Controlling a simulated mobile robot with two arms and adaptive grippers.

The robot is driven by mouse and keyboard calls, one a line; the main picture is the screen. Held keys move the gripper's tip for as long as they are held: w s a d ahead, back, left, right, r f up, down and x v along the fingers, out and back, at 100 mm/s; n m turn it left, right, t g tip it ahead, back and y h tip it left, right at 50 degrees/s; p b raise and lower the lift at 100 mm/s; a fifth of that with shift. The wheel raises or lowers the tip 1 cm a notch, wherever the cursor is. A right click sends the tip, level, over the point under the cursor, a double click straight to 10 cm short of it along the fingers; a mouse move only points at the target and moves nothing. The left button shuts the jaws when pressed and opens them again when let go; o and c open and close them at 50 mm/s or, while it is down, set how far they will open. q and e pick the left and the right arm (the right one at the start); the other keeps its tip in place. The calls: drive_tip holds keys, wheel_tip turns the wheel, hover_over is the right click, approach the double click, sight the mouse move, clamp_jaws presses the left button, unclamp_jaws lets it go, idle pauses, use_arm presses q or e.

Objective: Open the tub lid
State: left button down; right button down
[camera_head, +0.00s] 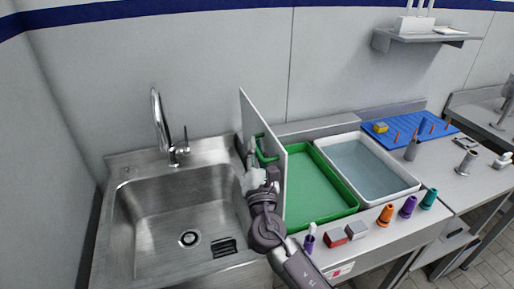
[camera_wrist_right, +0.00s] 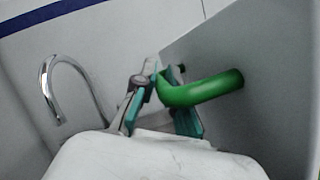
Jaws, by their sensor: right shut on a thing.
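The tub lid (camera_head: 264,146) is a light grey panel standing nearly upright at the left side of the green tub (camera_head: 333,176). The tub lies open, and its green inside shows. A green handle (camera_wrist_right: 200,88) sticks out of the lid's face in the right wrist view. My right gripper (camera_head: 256,160) is at the lid's sink side, and its fingers (camera_wrist_right: 168,98) are shut on the green handle. The lid hides part of the tub's left edge. My left gripper is in neither view.
A sink (camera_head: 180,215) with a tall faucet (camera_head: 162,125) is left of the lid. A white tub (camera_head: 365,168) stands right of the green one. A blue mat (camera_head: 405,128) lies behind.

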drive_tip(key=c, duration=1.2)
unclamp_jaws()
drive_tip(key=v, duration=1.2)
drive_tip(key=shift+a+f, duration=0.1)
drive_tip(key=shift+f, duration=0.05)
